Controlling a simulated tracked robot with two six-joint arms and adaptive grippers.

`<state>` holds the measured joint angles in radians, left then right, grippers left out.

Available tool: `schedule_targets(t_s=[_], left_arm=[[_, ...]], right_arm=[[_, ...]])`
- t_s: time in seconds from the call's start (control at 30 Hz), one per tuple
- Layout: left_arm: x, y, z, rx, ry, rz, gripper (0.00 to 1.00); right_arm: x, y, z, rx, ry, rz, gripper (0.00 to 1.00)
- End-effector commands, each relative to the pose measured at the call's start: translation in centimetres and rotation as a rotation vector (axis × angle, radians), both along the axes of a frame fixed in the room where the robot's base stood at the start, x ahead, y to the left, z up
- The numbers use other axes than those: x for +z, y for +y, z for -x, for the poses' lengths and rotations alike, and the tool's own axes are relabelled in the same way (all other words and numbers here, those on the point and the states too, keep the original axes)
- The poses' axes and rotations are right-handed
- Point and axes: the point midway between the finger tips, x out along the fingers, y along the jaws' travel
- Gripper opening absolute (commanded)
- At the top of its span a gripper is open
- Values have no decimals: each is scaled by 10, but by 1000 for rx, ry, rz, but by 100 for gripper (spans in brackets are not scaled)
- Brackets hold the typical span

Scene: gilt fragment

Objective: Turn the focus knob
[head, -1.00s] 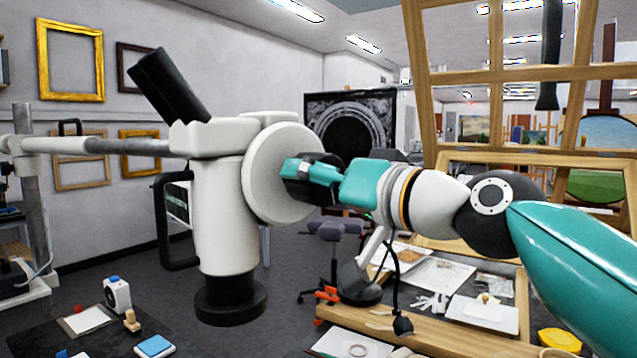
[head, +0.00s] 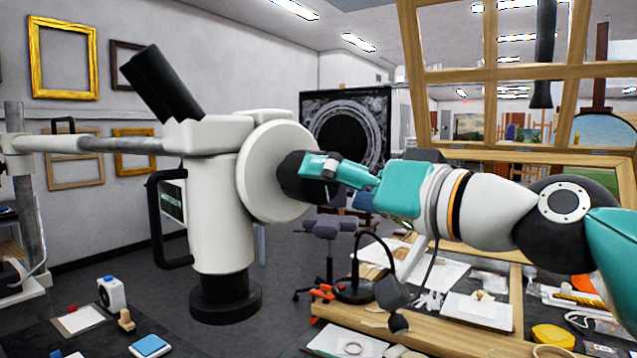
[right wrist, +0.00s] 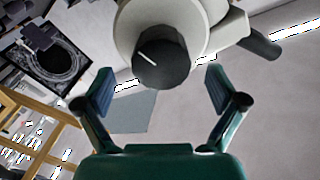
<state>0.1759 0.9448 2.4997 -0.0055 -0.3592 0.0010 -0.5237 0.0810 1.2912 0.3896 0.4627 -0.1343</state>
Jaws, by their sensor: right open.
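The focus knob (head: 291,176) is a black round knob on the white disc on the side of a large white microscope (head: 222,215). In the right wrist view my right gripper (right wrist: 159,84) is open, one finger to each side of the knob, with visible gaps and nothing between the pads. My left gripper is out of view.
A grey horizontal arm (head: 125,145) carries the microscope from the left. A wooden worktable (head: 420,338) with papers and a black lamp (head: 392,292) lies below my right arm. A wooden window-like frame (head: 490,73) stands behind it. A low dark table at lower left holds small items.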

Motion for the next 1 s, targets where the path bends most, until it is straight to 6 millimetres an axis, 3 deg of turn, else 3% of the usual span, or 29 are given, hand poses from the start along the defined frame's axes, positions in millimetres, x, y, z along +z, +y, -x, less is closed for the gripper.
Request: schedule_targets(t_s=[0.2, 0.4, 1.0], left_arm=[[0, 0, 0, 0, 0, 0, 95], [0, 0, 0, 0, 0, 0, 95], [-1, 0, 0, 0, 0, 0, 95]], right_arm=[[0, -30, 33, -1, 0, 0, 95], [-1, -43, 49, 0, 2, 0, 95], [-1, -46, 52, 0, 1, 1, 95]])
